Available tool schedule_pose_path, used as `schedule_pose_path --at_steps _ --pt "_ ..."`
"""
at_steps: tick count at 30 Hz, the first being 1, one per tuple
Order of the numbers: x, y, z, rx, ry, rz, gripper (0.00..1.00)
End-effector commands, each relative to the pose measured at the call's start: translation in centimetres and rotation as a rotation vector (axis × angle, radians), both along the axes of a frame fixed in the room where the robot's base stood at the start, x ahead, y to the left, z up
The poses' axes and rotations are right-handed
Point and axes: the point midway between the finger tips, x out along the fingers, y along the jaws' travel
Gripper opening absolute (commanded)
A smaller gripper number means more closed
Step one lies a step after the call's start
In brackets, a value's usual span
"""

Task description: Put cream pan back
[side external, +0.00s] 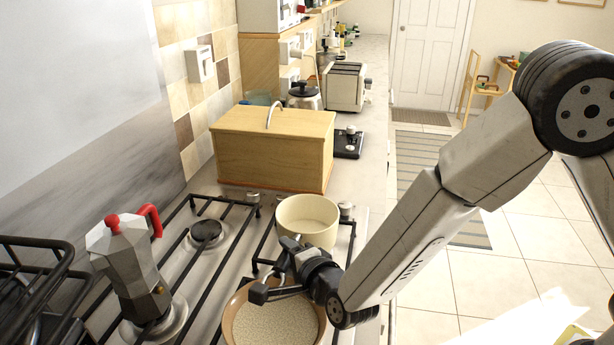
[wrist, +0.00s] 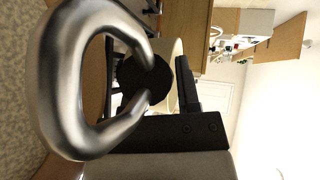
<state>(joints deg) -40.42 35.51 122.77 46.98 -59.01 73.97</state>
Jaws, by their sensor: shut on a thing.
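The cream pan (side external: 308,222) is upright at the far right part of the hob, beyond the brown pan (side external: 232,318) with a speckled inside. My gripper (side external: 283,277) is between the two pans, above the brown pan's far edge. It is shut on the cream pan's handle. In the wrist view the handle's metal ring (wrist: 62,95) fills the near left, and part of the cream pan (wrist: 172,55) shows behind the black fingers. Whether the cream pan rests on the grate or hangs just above it, I cannot tell.
A moka pot (side external: 132,268) with red knob and handle stands on the left burner. A wooden bread box (side external: 275,155) stands just behind the cream pan. Black grate bars cross the hob. A black scale (side external: 349,142), kettle (side external: 304,97) and toaster (side external: 346,87) are farther back.

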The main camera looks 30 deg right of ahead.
Motion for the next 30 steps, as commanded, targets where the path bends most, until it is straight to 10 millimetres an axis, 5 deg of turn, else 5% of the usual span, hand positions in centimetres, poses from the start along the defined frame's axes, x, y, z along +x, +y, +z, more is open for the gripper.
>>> schedule_pose_path --at_steps 6,7,11,22,30 --pt "0.1 0.0 -0.2 -0.001 -0.005 0.0 0.0" --pt "0.1 0.1 -0.2 -0.001 -0.005 0.0 0.44" --pt "0.1 0.0 -0.2 0.0 -0.004 0.0 0.82" --pt "-0.3 0.0 -0.4 -0.001 0.004 0.0 0.82" --pt "-2.5 0.1 0.4 0.0 0.001 0.003 0.82"
